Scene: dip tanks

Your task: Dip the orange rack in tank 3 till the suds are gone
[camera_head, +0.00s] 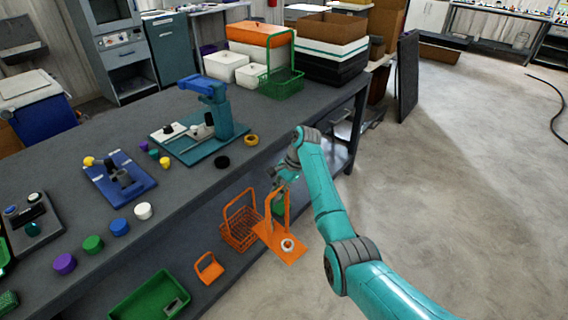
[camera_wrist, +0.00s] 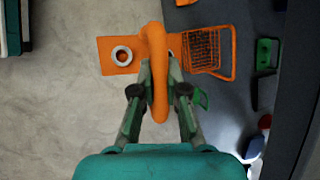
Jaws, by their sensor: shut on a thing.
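My gripper (camera_head: 281,184) is shut on the tall handle of an orange rack (camera_head: 293,256), which hangs below it beside the bench's front edge. The rack has a flat orange base carrying one white ring (camera_head: 288,244). In the wrist view the orange handle (camera_wrist: 157,50) runs between my fingers (camera_wrist: 158,82), and the base with the ring shows beyond. No suds can be made out on it. No tank marked 3 can be made out in either view.
An orange wire basket (camera_head: 240,229) stands close to the rack's left. A small orange handled piece (camera_head: 209,268) and a green tray (camera_head: 148,297) are lower left. The grey bench (camera_head: 200,190) holds fixtures and coloured caps. White tubs (camera_head: 226,65) stand at its back. Floor at right is open.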

